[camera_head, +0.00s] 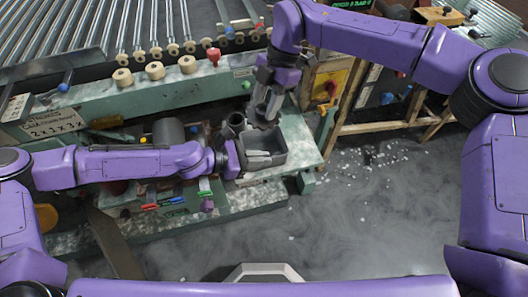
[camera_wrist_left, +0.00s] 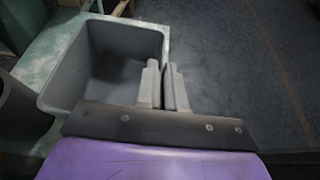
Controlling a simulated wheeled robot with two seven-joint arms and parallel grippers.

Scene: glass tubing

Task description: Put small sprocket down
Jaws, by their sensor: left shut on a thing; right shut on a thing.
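A grey open bin (camera_head: 283,146) stands on the pale green bench in the head view. In the left wrist view the bin (camera_wrist_left: 75,62) looks empty where I can see inside. My left gripper (camera_head: 238,165) is at the bin's lower left side; in the left wrist view its fingers (camera_wrist_left: 163,85) are close together at the bin wall, shut on it. My right gripper (camera_head: 265,121) comes from above, pointing down over the bin's back part. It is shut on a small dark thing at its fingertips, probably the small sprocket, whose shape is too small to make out.
A roller conveyor (camera_head: 150,30) runs behind the bench. A wooden frame (camera_head: 390,126) stands at the right. The grey floor (camera_head: 370,220) with white scraps is open at lower right.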

